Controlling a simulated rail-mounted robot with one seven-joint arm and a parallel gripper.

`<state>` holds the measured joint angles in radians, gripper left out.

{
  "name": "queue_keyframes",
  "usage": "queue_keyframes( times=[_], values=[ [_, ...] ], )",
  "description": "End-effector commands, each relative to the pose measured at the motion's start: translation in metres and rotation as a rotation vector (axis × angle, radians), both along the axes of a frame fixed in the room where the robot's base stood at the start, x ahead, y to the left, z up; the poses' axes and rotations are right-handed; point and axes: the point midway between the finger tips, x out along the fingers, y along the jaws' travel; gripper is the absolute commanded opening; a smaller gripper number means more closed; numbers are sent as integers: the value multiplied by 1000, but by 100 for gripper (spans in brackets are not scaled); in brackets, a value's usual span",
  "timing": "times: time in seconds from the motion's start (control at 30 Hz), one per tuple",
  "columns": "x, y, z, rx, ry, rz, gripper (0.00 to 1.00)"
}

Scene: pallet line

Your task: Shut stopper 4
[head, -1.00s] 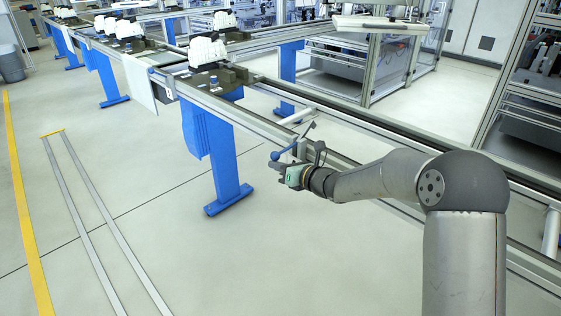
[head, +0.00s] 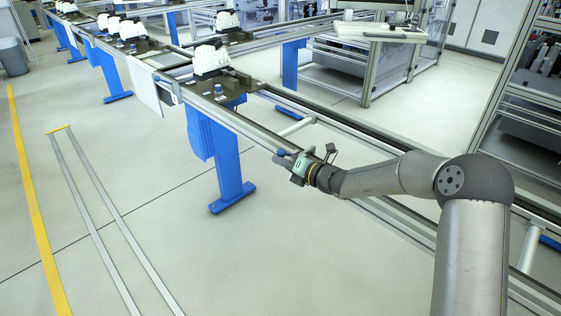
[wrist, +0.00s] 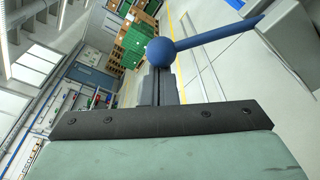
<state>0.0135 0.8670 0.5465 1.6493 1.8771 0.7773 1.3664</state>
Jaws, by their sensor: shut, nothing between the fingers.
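The stopper lever shows in the wrist view as a blue ball (wrist: 160,51) on a blue rod (wrist: 220,32), which runs right to a grey block (wrist: 283,35). In the head view the blue ball (head: 281,152) is at the tip of my gripper (head: 283,160), beside the conveyor rail. My gripper is shut and empty; its dark fingers (wrist: 158,88) point at the ball. Whether they touch it I cannot tell. In the head view the rod is mostly hidden by my gripper. No number shows on the stopper.
The conveyor rail (head: 258,134) runs diagonally beneath my arm on blue legs (head: 230,172). A dark pallet with a white part (head: 211,60) stands up the line, with several more beyond. Open floor lies to the left. Framed machine stations stand at the right.

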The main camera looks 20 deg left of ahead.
Motion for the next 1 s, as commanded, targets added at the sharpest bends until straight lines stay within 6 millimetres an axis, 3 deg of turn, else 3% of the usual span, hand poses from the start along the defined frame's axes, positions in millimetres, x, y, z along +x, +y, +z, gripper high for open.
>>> queue_keyframes(
  times=[0.57, 0.87, 1.0],
  values=[
    [2, 0, 3, 2, -4, -2, 0],
    [-26, 17, -28, 0, 0, 1, 0],
    [-35, -14, -20, -4, -2, -6, 0]
  ],
)
